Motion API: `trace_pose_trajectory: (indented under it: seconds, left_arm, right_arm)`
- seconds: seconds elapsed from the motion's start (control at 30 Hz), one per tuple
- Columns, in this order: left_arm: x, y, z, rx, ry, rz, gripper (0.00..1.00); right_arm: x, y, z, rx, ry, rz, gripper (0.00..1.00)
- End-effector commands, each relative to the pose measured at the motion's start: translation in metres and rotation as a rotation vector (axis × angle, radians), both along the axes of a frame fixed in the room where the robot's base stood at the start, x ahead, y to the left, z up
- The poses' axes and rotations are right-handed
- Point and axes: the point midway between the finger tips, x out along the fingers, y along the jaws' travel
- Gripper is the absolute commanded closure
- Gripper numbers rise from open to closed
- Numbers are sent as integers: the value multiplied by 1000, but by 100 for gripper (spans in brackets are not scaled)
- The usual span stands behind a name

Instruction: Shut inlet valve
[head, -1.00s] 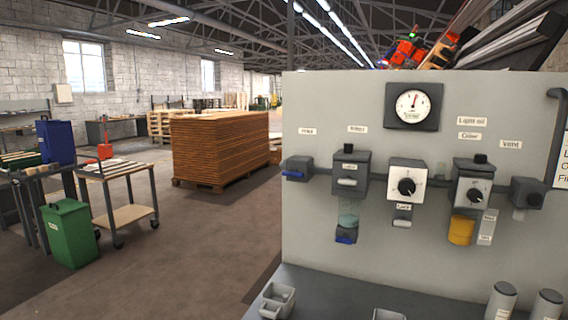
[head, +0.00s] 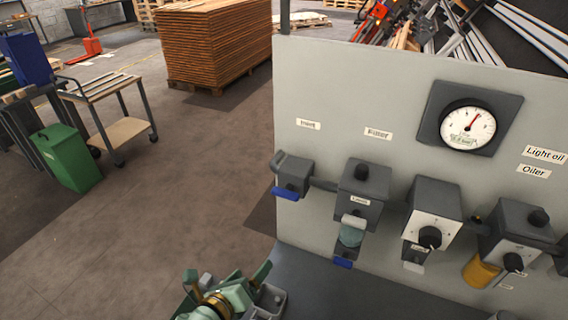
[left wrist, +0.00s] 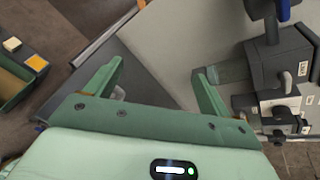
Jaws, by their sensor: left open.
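The inlet valve (head: 293,175) is a dark grey block on the left end of the grey panel, under a label reading "Inlet". Its blue handle (head: 286,194) lies roughly level along the block's lower front. My left gripper (head: 236,284) is green, open and empty, low in the head view, below and left of the valve and apart from it. In the left wrist view its two fingers (left wrist: 158,82) are spread with nothing between them. A blue part (left wrist: 286,10) shows at that view's top right; I cannot tell whether it is the inlet handle. My right gripper is not in view.
Right of the valve are the filter (head: 363,190) with its bowl, the regulator (head: 432,220), the oiler (head: 512,236) and a gauge (head: 468,128). A dark bench top (head: 325,285) runs below the panel.

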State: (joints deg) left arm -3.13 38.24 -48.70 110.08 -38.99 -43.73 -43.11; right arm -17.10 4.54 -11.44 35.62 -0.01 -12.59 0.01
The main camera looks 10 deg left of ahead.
Motion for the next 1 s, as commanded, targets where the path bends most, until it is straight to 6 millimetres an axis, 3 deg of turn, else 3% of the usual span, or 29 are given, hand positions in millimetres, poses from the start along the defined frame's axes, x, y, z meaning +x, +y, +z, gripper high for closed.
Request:
trace_pose_trajectory:
  seconds: [0.03, 0.1, 0.2, 0.3, 0.47, 1.0]
  left_arm:
    - [-8, -16, 49, 107, -118, -69, 18]
    - [-18, -30, 99, 279, -287, -118, 18]
    - [-25, -32, 136, 488, -436, -110, 18]
    - [-24, -27, 144, 611, -481, -95, 18]
    - [-8, -29, 146, 655, -491, -94, 18]
    - [114, -52, 146, 649, -486, -95, 18]
  right_arm:
    - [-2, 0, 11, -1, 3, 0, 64]
    - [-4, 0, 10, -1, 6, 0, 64]
    - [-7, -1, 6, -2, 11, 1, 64]
    - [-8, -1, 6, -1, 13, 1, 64]
    - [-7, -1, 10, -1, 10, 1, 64]
    - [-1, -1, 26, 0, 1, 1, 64]
